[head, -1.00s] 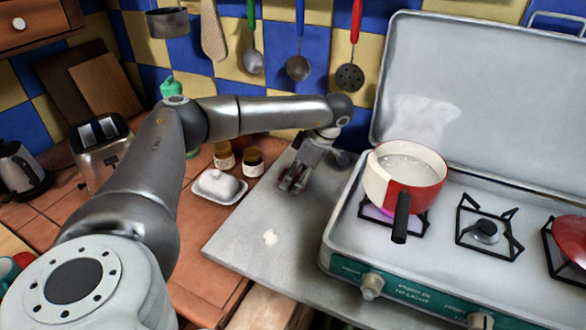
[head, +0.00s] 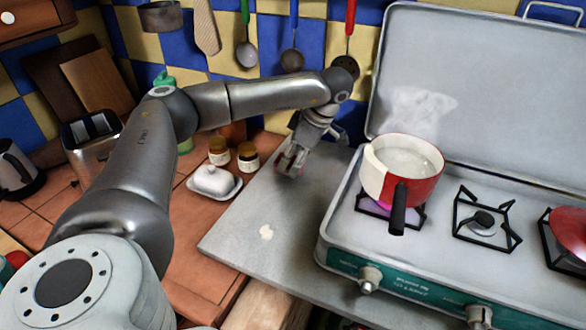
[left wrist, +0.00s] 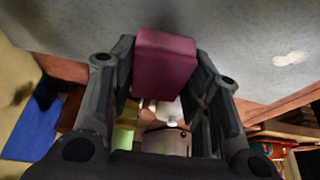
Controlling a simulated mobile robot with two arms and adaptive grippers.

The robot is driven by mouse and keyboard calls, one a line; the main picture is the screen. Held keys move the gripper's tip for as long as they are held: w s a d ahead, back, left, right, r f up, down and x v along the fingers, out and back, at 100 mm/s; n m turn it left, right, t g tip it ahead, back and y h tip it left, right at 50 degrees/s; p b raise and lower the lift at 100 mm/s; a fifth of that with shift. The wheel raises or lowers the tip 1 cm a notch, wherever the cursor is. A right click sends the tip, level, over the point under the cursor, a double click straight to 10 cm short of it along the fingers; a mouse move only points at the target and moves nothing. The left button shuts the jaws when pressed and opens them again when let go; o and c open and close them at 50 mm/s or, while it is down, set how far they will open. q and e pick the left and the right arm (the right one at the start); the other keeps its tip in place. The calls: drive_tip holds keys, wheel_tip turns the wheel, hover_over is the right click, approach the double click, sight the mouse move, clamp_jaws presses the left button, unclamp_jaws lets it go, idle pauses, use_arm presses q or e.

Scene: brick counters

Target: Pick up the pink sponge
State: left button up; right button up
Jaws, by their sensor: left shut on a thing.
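The pink sponge (left wrist: 164,64) is a dark pink block between the two fingers of my left gripper (left wrist: 166,75) in the left wrist view. The fingers are shut on it, one on each side. In the head view my left gripper (head: 291,160) is above the grey counter top, left of the stove. Only a small reddish bit of the sponge shows there between the fingers. My right gripper is in neither view.
A camping stove (head: 345,250) with a red and white steaming pot (head: 422,187) stands at the right. A white butter dish (head: 214,183) and two small jars (head: 248,157) stand to the left on the brick counter. The front of the grey top (head: 240,225) is clear except a pale spot.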

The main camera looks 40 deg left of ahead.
use_arm(q)
drive_tip(key=s+d+r+p, duration=0.1)
drive_tip(key=s+d+r, duration=0.7)
drive_tip(key=d+r, duration=0.1)
drive_tip(key=shift+s+d, duration=0.2)
drive_tip(key=shift+d, duration=0.5)
